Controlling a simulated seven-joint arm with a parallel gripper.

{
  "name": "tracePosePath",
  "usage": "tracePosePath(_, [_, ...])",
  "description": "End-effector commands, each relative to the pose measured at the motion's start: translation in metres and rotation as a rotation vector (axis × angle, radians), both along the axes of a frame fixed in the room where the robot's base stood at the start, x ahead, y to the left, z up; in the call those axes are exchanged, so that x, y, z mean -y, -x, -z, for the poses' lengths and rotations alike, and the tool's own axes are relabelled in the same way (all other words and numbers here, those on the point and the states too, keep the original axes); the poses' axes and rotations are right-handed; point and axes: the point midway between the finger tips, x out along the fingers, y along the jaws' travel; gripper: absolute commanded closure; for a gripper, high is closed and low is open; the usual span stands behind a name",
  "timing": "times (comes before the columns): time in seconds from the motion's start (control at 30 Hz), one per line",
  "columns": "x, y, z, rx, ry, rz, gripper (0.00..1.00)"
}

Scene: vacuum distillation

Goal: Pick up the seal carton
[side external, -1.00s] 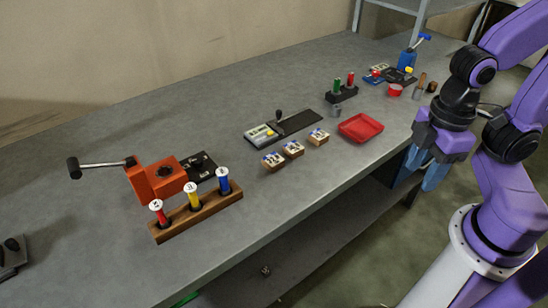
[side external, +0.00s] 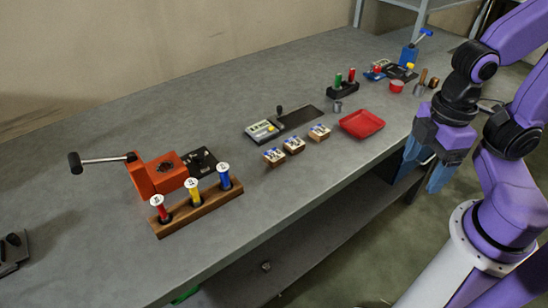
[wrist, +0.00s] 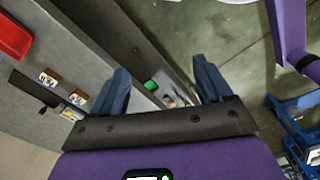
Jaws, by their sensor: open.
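Three small brown cartons with white and blue tops stand in a row on the grey bench: a left one (side external: 274,156), a middle one (side external: 294,145) and a right one (side external: 319,132). I cannot read their labels, so I cannot tell which is the seal carton. Two such cartons show at the left of the wrist view, one upper (wrist: 49,78) and one lower (wrist: 78,97). My gripper (side external: 426,167) hangs beyond the bench's front edge, well to the right of the cartons. In the wrist view its blue fingers (wrist: 161,80) are apart with nothing held between them.
A red tray (side external: 362,124) lies between the cartons and my gripper. A device with a dark strip (side external: 301,117) lies behind the cartons. A wooden rack (side external: 197,207) with red, yellow and blue cylinders and an orange block (side external: 160,177) with a lever stand left. Bare bench lies before the cartons.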

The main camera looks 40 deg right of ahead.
Motion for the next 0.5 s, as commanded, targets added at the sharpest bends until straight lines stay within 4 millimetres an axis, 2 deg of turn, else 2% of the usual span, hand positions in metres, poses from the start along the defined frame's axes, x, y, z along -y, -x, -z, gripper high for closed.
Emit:
tracePosePath(0.17, [-0.004,-0.006,-0.001,0.000,0.001,-0.006,0.21])
tracePosePath(0.27, [-0.015,-0.021,-0.005,0.000,0.003,-0.029,0.21])
tracePosePath(0.5, [-0.054,-0.090,-0.017,0.002,0.013,-0.135,0.21])
